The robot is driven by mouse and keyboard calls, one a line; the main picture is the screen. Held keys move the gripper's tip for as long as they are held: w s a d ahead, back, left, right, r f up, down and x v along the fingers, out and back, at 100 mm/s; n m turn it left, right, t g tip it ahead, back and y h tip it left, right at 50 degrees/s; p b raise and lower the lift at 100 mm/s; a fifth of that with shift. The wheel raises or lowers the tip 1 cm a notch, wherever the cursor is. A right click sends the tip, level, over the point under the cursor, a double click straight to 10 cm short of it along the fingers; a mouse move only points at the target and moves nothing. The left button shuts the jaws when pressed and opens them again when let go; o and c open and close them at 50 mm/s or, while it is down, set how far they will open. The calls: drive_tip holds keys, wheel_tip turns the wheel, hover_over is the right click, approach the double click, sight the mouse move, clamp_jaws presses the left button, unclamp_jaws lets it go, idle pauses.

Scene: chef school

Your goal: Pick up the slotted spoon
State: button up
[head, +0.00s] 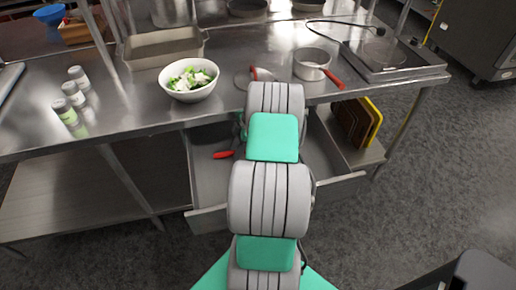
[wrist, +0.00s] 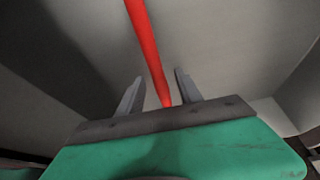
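A red handle (wrist: 147,45) runs through the wrist view from the top edge down between the fingers of my gripper (wrist: 159,74). The fingers are apart, with a gap on both sides of the handle. In the head view a red handle end (head: 223,155) lies in the open drawer, just left of my arm. The head of this utensil is not visible, so I cannot tell from its shape that it is the slotted spoon. My arm hides my gripper in the head view.
The open drawer (head: 205,219) sits under the steel table (head: 125,108). On the table are a white salad bowl (head: 190,97), a saucepan (head: 311,63), a baking tray (head: 160,59) and shakers. Cutting boards (head: 357,122) stand right of the drawer.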

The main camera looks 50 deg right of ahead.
clamp_jaws()
drive_tip(key=shift+r, duration=0.1)
idle(0.5)
